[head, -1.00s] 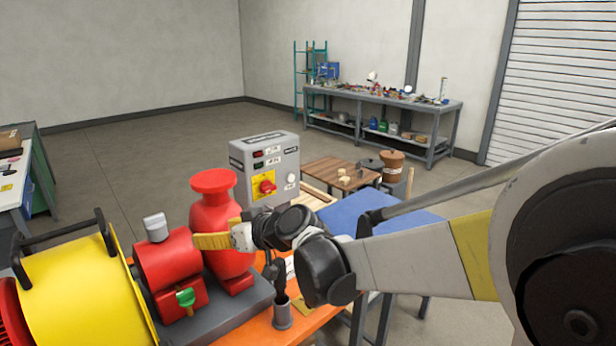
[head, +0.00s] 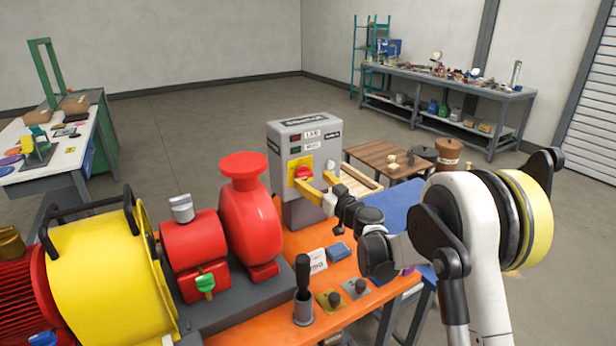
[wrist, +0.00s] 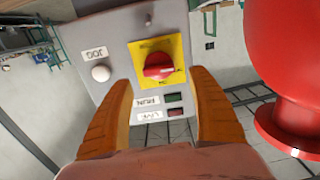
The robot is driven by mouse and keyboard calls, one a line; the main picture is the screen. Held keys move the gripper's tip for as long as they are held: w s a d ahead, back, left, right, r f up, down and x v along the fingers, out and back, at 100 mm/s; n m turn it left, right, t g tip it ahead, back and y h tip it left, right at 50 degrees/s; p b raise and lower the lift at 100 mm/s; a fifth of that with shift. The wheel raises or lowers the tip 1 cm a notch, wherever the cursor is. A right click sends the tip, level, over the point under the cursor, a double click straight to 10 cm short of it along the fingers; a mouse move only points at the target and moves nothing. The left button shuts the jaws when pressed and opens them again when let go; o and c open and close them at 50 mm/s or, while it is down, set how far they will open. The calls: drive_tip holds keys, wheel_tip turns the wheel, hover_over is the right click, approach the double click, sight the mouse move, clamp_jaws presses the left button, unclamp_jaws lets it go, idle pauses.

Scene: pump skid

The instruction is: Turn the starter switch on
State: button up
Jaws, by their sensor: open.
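The starter box (head: 290,137) is a grey cabinet standing behind the red pump. On its face is the starter switch, a red rotary knob (wrist: 158,66) on a yellow plate (wrist: 175,48); the knob also shows in the head view (head: 303,172), partly behind my fingers. My gripper (head: 312,186) is open in front of the box face. In the wrist view its two orange-yellow fingers (wrist: 164,82) point at the panel, one to each side below the knob, with nothing between them. I cannot tell whether they touch the knob or panel.
A white JOG button (wrist: 100,73) sits beside the switch. Dark RUN and LIVE lamps (wrist: 176,104) lie between the fingers' view and the knob. The red pump (head: 250,215) stands close left of my gripper. A cup with a black-handled tool (head: 303,305) stands on the orange bench (head: 345,262).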

sight(307, 175)
drive_tip(key=x, duration=0.4)
drive_tip(key=shift+w+a+b, duration=0.25)
drive_tip(key=shift+w+b, duration=0.1)
drive_tip(key=shift+b, duration=0.05)
drive_tip(key=shift+c, duration=0.4)
drive_tip(key=c, duration=1.1)
